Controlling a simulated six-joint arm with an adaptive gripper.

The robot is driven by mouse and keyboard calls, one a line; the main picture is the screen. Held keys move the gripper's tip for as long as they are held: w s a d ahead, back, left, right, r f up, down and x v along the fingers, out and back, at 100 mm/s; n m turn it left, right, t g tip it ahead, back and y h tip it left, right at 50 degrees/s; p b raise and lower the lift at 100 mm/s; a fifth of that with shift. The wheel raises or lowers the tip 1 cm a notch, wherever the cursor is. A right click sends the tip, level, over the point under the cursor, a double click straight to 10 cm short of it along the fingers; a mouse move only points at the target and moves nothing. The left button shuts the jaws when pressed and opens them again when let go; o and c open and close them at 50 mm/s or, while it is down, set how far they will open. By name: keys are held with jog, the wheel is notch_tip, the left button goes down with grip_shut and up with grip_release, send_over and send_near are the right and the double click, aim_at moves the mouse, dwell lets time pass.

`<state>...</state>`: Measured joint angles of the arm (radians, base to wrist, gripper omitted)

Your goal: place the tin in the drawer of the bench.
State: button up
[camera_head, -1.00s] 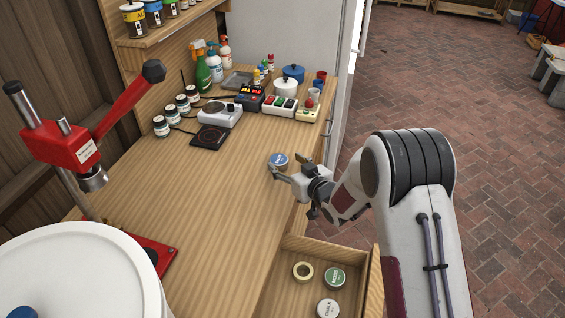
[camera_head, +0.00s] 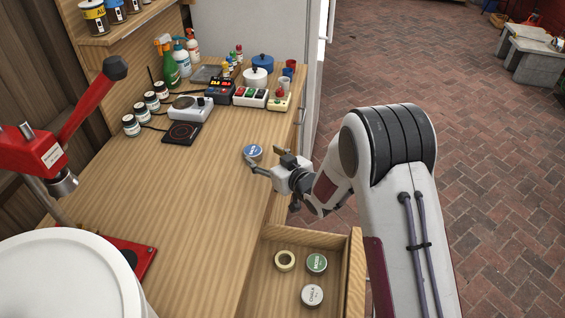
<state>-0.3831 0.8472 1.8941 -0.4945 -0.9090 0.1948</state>
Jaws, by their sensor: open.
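A small round tin (camera_head: 253,152) with a blue-and-white lid lies on the bench top (camera_head: 190,220), near its right edge. My gripper (camera_head: 264,158) is open beside it, reaching in from the right. One finger is close to the tin's near side, and the other is to the tin's right; I cannot tell whether either touches it. The bench drawer (camera_head: 354,268) is pulled out at the bottom of the picture. It holds a green-lidded tin (camera_head: 317,262), a pale tin marked chalk (camera_head: 312,295) and a tape roll (camera_head: 285,261).
A hotplate (camera_head: 182,132), a scale (camera_head: 191,108), button boxes (camera_head: 250,97) and pots stand farther back. A red lever press (camera_head: 38,150) and a white round vessel (camera_head: 65,275) are at left. The middle of the bench top and the drawer's left part are clear.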

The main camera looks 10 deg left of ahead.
jog(key=shift+w+d+r, duration=0.15)
jog(key=shift+d+r, duration=0.2)
jog(key=shift+r, duration=0.1)
jog(key=s+d+r+m+h, duration=0.35)
jog(key=d+r, duration=0.55)
jog(key=d, duration=0.3)
jog(key=s+d+r+m+h, duration=0.2)
jog(key=s+d+r+h, duration=0.3)
jog(key=d+r, duration=0.6)
jog(key=s+d+r+m+g+h, duration=0.1)
jog(key=s+d, duration=0.4)
jog(key=s, duration=0.2)
jog(key=s+d+m+g+h, duration=0.1)
jog(key=s+d, duration=0.4)
jog(key=s, duration=0.3)
jog(key=s+d+f+g, duration=0.1)
jog(key=s, duration=0.7)
jog(key=s+d+f+m+g, duration=0.1)
jog(key=s, duration=0.8)
jog(key=shift+s+d+g, duration=0.25)
jog(key=shift+s+g, duration=0.05)
jog(key=shift+g, duration=0.1)
jog(key=shift+o, duration=0.4)
jog(key=shift+m, duration=0.25)
